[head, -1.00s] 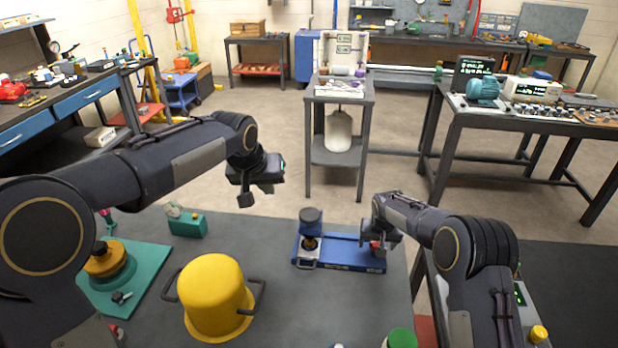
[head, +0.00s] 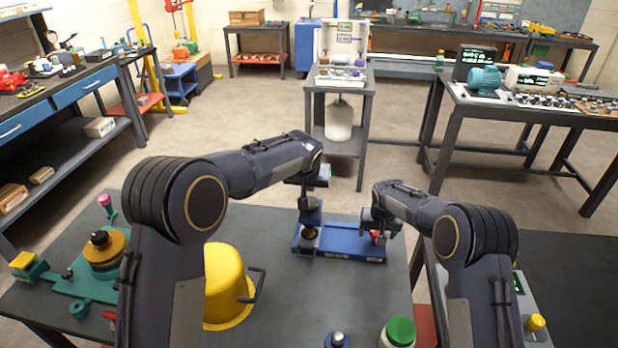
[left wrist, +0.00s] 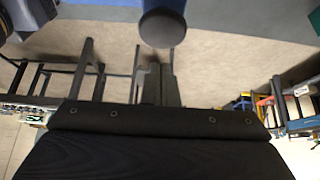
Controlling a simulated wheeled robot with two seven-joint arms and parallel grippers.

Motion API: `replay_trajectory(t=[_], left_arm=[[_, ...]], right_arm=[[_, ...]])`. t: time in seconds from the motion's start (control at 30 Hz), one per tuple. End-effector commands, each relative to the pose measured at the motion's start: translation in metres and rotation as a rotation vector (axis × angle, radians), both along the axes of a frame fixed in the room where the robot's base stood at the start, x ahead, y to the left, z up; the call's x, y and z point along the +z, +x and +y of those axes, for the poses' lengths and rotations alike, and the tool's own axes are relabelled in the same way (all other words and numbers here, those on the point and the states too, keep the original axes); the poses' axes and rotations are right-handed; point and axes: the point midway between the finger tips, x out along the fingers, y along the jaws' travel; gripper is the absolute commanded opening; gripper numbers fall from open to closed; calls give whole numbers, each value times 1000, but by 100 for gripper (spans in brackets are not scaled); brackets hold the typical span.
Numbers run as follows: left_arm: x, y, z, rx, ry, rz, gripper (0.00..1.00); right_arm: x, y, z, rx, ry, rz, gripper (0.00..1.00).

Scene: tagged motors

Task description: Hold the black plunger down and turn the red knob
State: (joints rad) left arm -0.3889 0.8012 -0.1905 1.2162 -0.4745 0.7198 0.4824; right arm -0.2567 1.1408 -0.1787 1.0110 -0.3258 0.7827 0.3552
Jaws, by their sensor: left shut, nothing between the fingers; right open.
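The black plunger (head: 311,217) stands upright at the left end of a blue base (head: 345,246) on the grey table. Its round dark cap (left wrist: 162,27) also shows in the left wrist view, just beyond the fingertips. My left gripper (head: 307,203) is shut and empty, pointing down at the plunger's top in the head view; I cannot tell whether it touches. Its closed fingers also show in the left wrist view (left wrist: 158,70). The red knob (head: 376,237) is at the base's right end, partly hidden. My right gripper (head: 379,232) is open around or right beside it.
A yellow pot-like cover (head: 226,285) with handles stands left of the blue base, partly behind my left arm. A green fixture with a yellow disc (head: 108,250) is further left. A green-capped item (head: 400,331) is at the front. The table between cover and base is clear.

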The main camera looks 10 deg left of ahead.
Motion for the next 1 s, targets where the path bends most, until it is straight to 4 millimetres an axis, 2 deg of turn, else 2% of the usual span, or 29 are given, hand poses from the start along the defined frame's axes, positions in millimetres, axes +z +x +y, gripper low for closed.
replay_trajectory(t=[0.33, 1.0], left_arm=[[-2, 0, 0, 1, 1, 1, 0], [-29, 0, 1, 1, 1, 2, 0]], right_arm=[[0, 0, 0, 0, 0, 0, 73], [0, 0, 0, 0, 0, 0, 73]])
